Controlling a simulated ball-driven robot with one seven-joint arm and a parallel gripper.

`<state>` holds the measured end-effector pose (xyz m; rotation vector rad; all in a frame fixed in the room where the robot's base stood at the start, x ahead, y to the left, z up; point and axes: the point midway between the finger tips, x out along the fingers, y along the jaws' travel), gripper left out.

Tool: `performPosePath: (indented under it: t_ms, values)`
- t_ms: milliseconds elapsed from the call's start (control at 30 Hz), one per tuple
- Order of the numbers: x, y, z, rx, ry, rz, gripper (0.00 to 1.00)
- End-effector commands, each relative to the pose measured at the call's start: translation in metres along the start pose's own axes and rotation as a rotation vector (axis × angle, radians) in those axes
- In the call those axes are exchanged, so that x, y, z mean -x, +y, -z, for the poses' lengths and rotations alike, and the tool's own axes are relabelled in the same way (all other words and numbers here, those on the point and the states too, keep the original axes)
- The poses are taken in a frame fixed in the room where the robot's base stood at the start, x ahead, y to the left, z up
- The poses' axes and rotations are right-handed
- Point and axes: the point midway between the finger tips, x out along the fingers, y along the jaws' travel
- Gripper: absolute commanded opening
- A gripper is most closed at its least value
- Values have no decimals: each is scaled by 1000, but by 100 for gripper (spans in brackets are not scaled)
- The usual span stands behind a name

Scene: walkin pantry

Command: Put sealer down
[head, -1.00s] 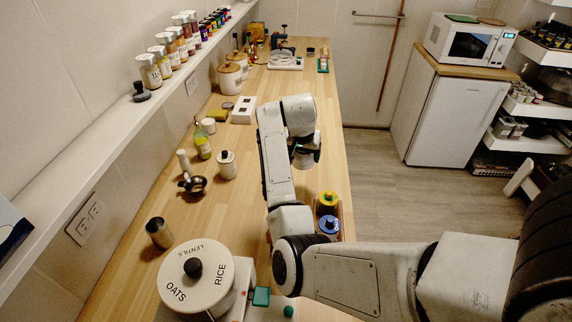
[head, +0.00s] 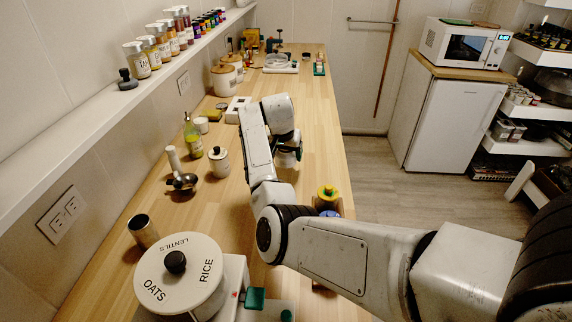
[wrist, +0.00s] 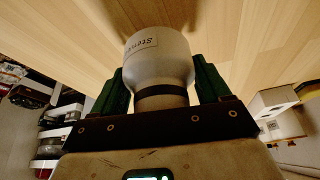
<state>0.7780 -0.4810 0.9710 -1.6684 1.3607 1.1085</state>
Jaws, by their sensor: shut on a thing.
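The sealer (wrist: 158,57) is a pale grey, bell-shaped piece with a small printed label and a dark band at its narrow end. It sits between the green fingers of my gripper (wrist: 161,88) in the wrist view, and the gripper is shut on it. Its wide end faces the wooden counter (wrist: 225,30); whether it touches the wood I cannot tell.
A white canister (head: 219,162), a green bottle (head: 193,139), a dark portafilter-like tool (head: 181,181) and a metal cup (head: 143,231) stand left of my arm. A yellow-topped item (head: 326,194) is right of it. The counter beyond my gripper is clear up to the scale (head: 281,68).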

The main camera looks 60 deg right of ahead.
Motion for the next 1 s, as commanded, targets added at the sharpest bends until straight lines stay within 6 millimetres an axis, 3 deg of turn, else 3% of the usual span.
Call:
performPosePath:
  t_ms: [267, 700, 733, 1000]
  values:
    - [-32, -2, -11, 0, 0, 1, 32]
    - [-34, -2, -13, 0, 0, 0, 32]
    - [-35, -1, -13, 0, -1, 0, 77]
    - [-34, -1, -13, 0, -1, 0, 100]
